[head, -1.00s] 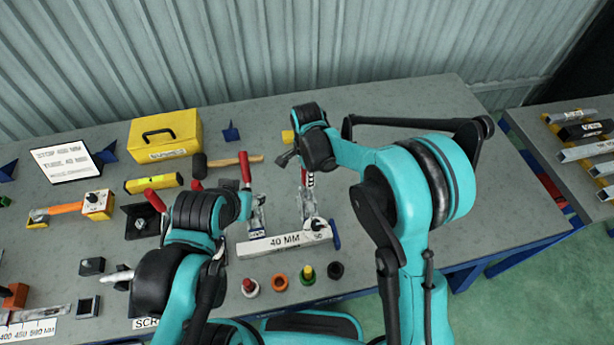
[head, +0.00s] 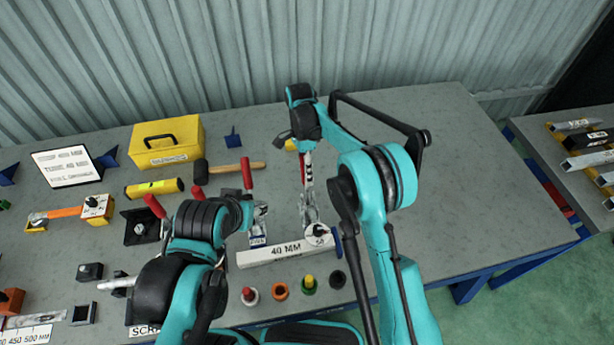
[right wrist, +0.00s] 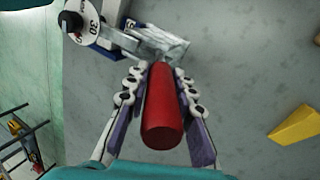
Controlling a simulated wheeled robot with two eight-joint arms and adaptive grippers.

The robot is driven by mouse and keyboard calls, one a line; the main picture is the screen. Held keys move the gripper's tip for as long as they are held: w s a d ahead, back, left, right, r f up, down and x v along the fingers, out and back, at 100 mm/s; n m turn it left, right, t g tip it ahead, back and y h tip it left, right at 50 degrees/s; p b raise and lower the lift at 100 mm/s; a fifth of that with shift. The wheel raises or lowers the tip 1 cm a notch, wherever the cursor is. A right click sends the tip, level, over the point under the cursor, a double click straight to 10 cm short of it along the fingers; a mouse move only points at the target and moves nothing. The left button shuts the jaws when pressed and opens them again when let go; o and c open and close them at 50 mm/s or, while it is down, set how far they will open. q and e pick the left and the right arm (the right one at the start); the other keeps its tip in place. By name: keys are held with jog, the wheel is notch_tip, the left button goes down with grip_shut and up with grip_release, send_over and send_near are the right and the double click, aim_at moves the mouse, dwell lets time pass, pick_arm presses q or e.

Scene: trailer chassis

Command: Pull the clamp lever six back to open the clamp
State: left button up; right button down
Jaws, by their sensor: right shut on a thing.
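My right gripper (head: 304,150) is above the clamp at the right end of the white 40 MM bar (head: 275,254). In the right wrist view its two fingers (right wrist: 162,85) are shut on the red grip of clamp lever six (right wrist: 162,110), one finger on each side. The clamp's metal body (right wrist: 160,45) lies just beyond the fingertips.
Another clamp with a red lever (head: 247,175) stands to the left, close to my left arm. A round dial (head: 318,233) sits at the bar's right end. A mallet (head: 230,169) and yellow toolbox (head: 167,142) lie farther back. The table's right side is clear.

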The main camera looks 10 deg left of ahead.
jog(key=c, duration=1.3)
grip_release()
jog(key=shift+r, duration=0.1)
jog(key=v, duration=1.2)
